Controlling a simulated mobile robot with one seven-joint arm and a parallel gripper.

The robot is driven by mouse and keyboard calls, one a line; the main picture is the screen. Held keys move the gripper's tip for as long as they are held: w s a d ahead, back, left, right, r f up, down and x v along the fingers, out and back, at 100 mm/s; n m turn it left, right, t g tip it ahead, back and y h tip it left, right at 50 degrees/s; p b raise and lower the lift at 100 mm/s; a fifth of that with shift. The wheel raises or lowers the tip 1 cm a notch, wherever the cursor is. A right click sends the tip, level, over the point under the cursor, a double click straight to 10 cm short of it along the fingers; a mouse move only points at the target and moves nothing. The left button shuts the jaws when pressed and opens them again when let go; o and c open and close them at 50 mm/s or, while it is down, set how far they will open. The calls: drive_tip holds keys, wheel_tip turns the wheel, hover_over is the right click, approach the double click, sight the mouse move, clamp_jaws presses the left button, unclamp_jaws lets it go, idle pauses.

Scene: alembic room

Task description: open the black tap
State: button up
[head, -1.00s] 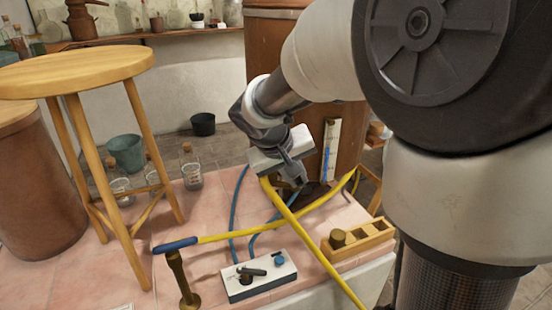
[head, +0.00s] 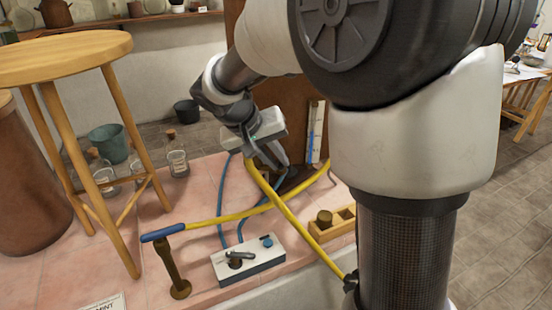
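A white block (head: 262,262) sits near the front edge of the pink tiled bench. On its top is a dark tap with a short lever (head: 240,255), the only black tap I can make out. A blue knob (head: 267,241) is beside it on the right. My gripper (head: 278,168) is behind the block and higher in the picture, apart from the tap, with its fingers pointing down. The yellow hose and my gripper's own body partly hide the fingers, so I cannot tell whether they are open.
A yellow hose (head: 297,225) crosses in front of my gripper. Another with a blue end (head: 161,233) rests by a brass post (head: 176,272). Blue tubes (head: 222,195) run behind the block. A wooden rack (head: 330,226) is at right, a stool (head: 70,58) at left.

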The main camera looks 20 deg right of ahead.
drive_tip(key=o, duration=0.4)
drive_tip(key=shift+o, duration=0.2)
drive_tip(key=p+v, duration=0.4)
drive_tip(key=v, duration=1.3)
drive_tip(key=shift+r+p, duration=0.15)
drive_tip(key=shift+p, duration=0.2)
drive_tip(key=s+d+f+n+t+y, duration=0.1)
drive_tip(key=s+d+f+y, duration=0.15)
drive_tip(key=s, duration=0.65)
drive_tip(key=s+d+f+n+t+y, duration=0.1)
drive_tip(key=s+d+f+t+y, duration=0.2)
drive_tip(key=s, duration=0.6)
wheel_tip(320, 180, up, 24)
drive_tip(key=g+p, duration=0.1)
drive_tip(key=p, duration=2.2)
drive_tip(key=shift+d+r+g, duration=0.2)
drive_tip(key=shift+d+g, duration=0.1)
